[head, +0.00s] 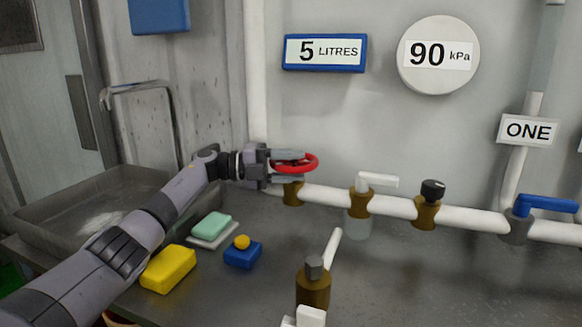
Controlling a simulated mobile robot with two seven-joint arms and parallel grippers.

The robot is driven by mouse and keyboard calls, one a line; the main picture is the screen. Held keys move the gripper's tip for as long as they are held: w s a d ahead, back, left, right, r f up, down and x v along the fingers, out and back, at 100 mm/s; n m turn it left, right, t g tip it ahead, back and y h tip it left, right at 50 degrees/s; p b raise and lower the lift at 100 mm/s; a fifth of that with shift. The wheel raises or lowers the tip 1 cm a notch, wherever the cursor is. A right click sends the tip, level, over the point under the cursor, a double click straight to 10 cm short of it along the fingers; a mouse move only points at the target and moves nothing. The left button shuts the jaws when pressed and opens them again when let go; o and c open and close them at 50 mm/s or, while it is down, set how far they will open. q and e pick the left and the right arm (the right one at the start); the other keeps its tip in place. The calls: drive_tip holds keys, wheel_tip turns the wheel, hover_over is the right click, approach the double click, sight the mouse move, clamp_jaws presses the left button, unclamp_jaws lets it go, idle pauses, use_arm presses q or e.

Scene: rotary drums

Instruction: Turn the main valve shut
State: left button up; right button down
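A red handwheel (312,162) sits on a brass valve body (292,193) at the left end of the white pipe. No label on it shows which valve it is. My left gripper (290,166) reaches it from the left. Its fingers appear spread apart, one over and one under the near left part of the wheel, and they hide part of the rim. I cannot tell whether they touch it. My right gripper is not in view.
Along the pipe (470,219) stand a white-lever valve (360,202), a black-knob valve (428,205) and a blue-lever valve (545,203). Another lever valve (313,287) stands in front. A sink (60,215), a yellow block (168,268) and a blue block (243,255) lie around my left arm.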

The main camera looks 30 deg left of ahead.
sight(271, 166)
use_arm(q)
drive_tip(key=b+v, duration=0.1)
drive_tip(key=v, duration=0.5)
drive_tip(key=shift+s+a, duration=0.4)
drive_tip(key=shift+a, duration=0.1)
